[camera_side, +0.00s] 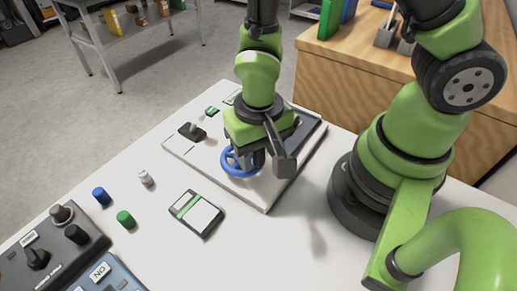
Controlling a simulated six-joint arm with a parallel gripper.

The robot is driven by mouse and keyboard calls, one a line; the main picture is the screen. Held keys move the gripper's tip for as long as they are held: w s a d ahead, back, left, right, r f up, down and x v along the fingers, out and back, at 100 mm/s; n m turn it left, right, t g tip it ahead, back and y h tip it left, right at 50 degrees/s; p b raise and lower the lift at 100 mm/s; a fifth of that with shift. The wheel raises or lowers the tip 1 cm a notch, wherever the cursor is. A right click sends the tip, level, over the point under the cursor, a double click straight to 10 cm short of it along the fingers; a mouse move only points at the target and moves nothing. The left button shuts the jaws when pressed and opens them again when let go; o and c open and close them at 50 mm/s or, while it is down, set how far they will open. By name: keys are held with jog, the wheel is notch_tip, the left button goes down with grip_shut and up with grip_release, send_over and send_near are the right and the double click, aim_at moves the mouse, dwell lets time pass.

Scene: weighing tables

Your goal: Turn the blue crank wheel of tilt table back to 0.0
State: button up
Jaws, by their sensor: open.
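The blue crank wheel (227,165) is on the tilt table (258,197), a pale board on the white bench. My gripper (256,160) points down at the right part of the wheel. Its fingers are open and overlap the wheel in this view. I cannot tell whether they touch it. The gripper body hides part of the wheel and the middle of the board. No 0.0 reading can be made out.
A small device with a pale screen (205,214) lies in front of the board. A blue cylinder (101,196), a green cylinder (125,219) and a metal weight (146,178) stand to the left. A dark control box (52,250) is at lower left.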

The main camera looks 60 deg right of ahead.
grip_shut()
jog(key=shift+d+n, duration=0.1)
jog(key=shift+n, duration=0.2)
jog(key=n, duration=0.2)
jog(key=d+n, duration=0.1)
jog(key=n, duration=0.1)
jog(key=shift+w+d, duration=0.15)
jog(key=n, duration=0.3)
jog(key=w+d+n, duration=0.1)
jog(key=n, duration=0.4)
jog(key=w+n, duration=0.1)
jog(key=shift+d, duration=0.4)
jog(key=shift+w+d+n, duration=0.1)
jog(key=shift+w+n, duration=0.2)
jog(key=shift+n, duration=0.75)
jog(key=shift+w+n, duration=0.3)
jog(key=shift+n, duration=0.75)
